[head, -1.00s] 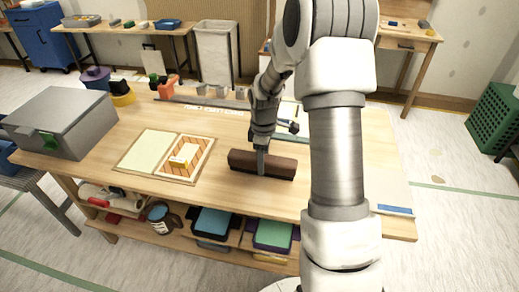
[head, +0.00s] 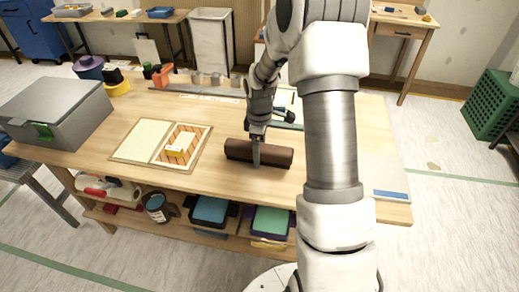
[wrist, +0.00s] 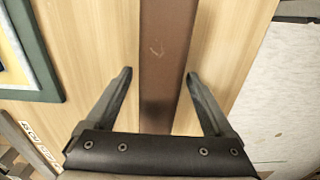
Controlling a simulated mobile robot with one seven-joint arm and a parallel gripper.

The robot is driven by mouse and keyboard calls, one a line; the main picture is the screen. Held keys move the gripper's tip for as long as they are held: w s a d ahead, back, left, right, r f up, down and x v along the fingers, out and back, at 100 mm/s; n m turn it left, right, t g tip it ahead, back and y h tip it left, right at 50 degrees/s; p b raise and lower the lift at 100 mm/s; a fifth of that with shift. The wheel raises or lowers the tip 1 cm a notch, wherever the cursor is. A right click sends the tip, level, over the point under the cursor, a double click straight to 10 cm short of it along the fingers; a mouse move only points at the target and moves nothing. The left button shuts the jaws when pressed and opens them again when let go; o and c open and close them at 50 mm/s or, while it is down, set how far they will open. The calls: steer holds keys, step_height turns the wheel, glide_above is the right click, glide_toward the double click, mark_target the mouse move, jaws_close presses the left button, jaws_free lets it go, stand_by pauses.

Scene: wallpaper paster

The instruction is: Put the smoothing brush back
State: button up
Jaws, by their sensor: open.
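A long dark brown block, which looks like the smoothing brush (head: 278,156), lies flat on the wooden table near its front middle. In the wrist view the brown block (wrist: 167,55) runs up the picture between my two fingers. My gripper (head: 257,160) is at the block in the head view, with a finger in front of its middle. The wrist view shows my gripper (wrist: 157,78) open, one finger on each side of the block, with a gap of bare wood to each. Bristles cannot be made out.
A framed two-panel board (head: 142,141) lies left of the block, and a grey box (head: 60,112) stands at the far left. Coloured tools and a lettered strip (head: 210,98) line the back edge. Trays (head: 210,212) sit on the shelf below. The table between board and block is bare.

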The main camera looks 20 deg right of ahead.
steer(key=shift+f, duration=0.2)
step_height(320, 180, up, 17)
steer(key=p, duration=0.4)
steer(key=s+a+r+m+t, duration=0.3)
steer(key=s+a+r+m, duration=0.25)
steer(key=s+r, duration=0.55)
steer(key=s+a+r+m+t, duration=0.1)
steer(key=s+a+m, duration=0.15)
steer(key=s, duration=0.45)
steer(key=s+a+r+m+t, duration=0.1)
steer(key=s+a+m+t, duration=0.15)
steer(key=s, duration=0.45)
step_height(320, 180, up, 6)
steer(key=w+p, duration=0.1)
steer(key=p, duration=0.5)
steer(key=shift+w+d+g, duration=0.35)
steer(key=shift+d+g, duration=0.05)
steer(key=shift+g, duration=0.05)
steer(key=shift+m, duration=0.25)
